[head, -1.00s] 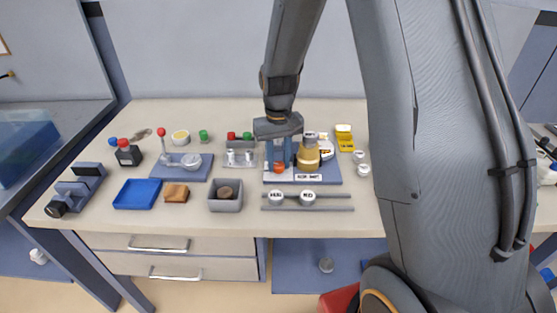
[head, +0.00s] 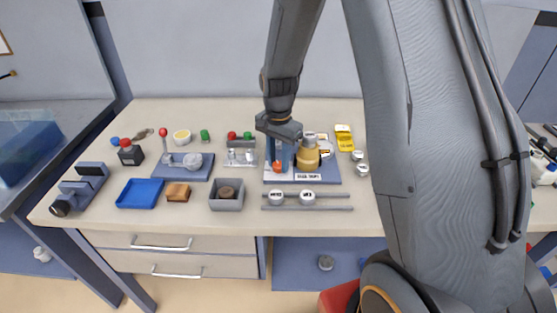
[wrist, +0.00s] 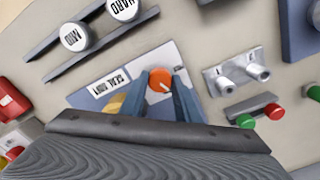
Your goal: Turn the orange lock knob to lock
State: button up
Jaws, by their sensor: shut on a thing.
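The orange lock knob (wrist: 160,80) sits on a light plate of a blue base (wrist: 85,97), with a pale pointer mark on its face. In the head view the knob (head: 278,168) shows at the front left of the blue base, below my gripper. My gripper (wrist: 161,88) points down and is shut on the knob, one blue finger on each side of it. A tan, grey-topped cylinder (head: 308,157) stands on the base right of my gripper; only a sliver shows in the wrist view.
Two round white-topped pieces marked "MID" (wrist: 75,36) and "HARD" (wrist: 122,8) sit on rails in front. A fitting with two metal posts (wrist: 238,72) and red and green buttons (wrist: 260,110) stand close by. A grey bin (head: 226,205) is at the front left.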

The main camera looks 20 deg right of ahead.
aim_at(279, 164)
jog(key=shift+w+r+m, duration=0.1)
jog(key=shift+m, duration=2)
jog(key=o, duration=1)
jog(key=shift+o, duration=0.2)
jog(key=shift+r+b, duration=0.95)
jog(key=shift+r, duration=2.9)
jog(key=s+f+n+t+b, duration=0.1)
jog(key=s+f+n, duration=0.1)
jog(key=s+n, duration=1.2)
jog(key=s, duration=0.3)
jog(key=shift+s+n, duration=0.4)
